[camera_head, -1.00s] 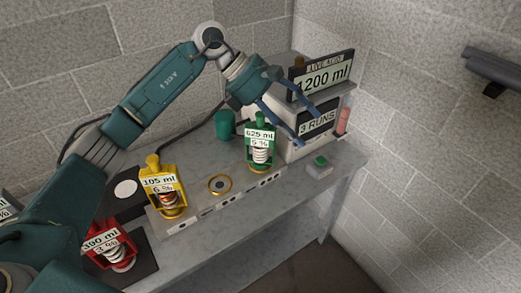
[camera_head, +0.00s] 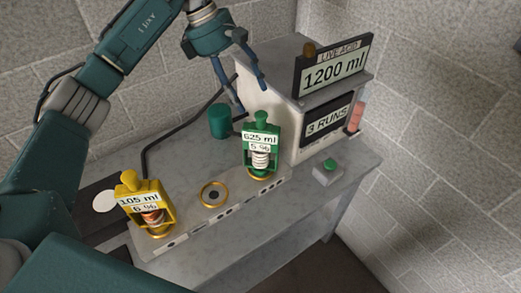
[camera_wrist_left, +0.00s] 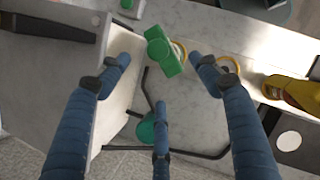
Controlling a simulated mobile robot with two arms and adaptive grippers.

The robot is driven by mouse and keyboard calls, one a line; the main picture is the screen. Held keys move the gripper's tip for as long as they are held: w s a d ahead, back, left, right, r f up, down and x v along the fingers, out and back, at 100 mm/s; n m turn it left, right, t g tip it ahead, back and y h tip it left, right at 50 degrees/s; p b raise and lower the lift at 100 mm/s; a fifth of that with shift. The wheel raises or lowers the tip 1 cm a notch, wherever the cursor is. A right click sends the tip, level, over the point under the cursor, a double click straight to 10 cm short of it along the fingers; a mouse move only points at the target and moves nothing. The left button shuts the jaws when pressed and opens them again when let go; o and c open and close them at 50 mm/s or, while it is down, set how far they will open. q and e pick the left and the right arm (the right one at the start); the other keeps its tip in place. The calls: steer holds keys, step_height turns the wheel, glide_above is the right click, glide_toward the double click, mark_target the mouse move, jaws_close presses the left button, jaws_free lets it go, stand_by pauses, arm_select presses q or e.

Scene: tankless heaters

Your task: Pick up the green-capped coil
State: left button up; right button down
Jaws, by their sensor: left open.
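The green-capped coil (camera_head: 260,150) stands upright in a gold ring on the rail at the bench. Its label reads 625 ml. My left gripper (camera_head: 250,97) hangs behind and above it, fingers spread and pointing down, apart from it and empty. In the left wrist view the coil's green top (camera_wrist_left: 163,52) shows between the open fingers (camera_wrist_left: 158,62), near their tips. The gold ring under it is partly hidden. My right gripper is not in view.
A yellow-capped coil (camera_head: 146,205) stands left on the rail, with an empty gold ring (camera_head: 213,194) between. A green cylinder (camera_head: 220,121) stands behind. The heater box (camera_head: 280,95) with its 1200 ml sign (camera_head: 333,77) and a green-button box (camera_head: 328,172) are at right.

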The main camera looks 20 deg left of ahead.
arm_select(q)
steer(key=b, duration=0.4)
glide_above(254, 124)
steer(key=a, duration=0.3)
steer(key=f, duration=0.4)
steer(key=shift+s+d+f, duration=0.2)
steer(key=shift+d+f, duration=0.05)
steer(key=shift+f, duration=0.15)
steer(key=shift+b+x, duration=0.5)
steer(key=shift+x, duration=0.4)
steer(key=p+x, duration=0.1)
steer(key=x, duration=0.2)
steer(key=shift+f, duration=0.35)
steer(key=shift+w+d+f, duration=0.1)
steer(key=shift+d+f, duration=0.15)
steer(key=shift+f, duration=0.35)
steer(key=shift+d+f+p, duration=0.25)
steer(key=shift+p, duration=0.25)
steer(key=p+x, duration=0.1)
steer(key=x, duration=0.2)
steer(key=shift+d+f+p, duration=0.2)
steer(key=shift+d+p, duration=0.1)
steer(key=shift+d+f, duration=0.1)
steer(key=shift+f, duration=0.3)
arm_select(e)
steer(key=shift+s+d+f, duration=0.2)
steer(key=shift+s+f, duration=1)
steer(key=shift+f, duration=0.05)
arm_select(q)
steer(key=shift+c, duration=0.3)
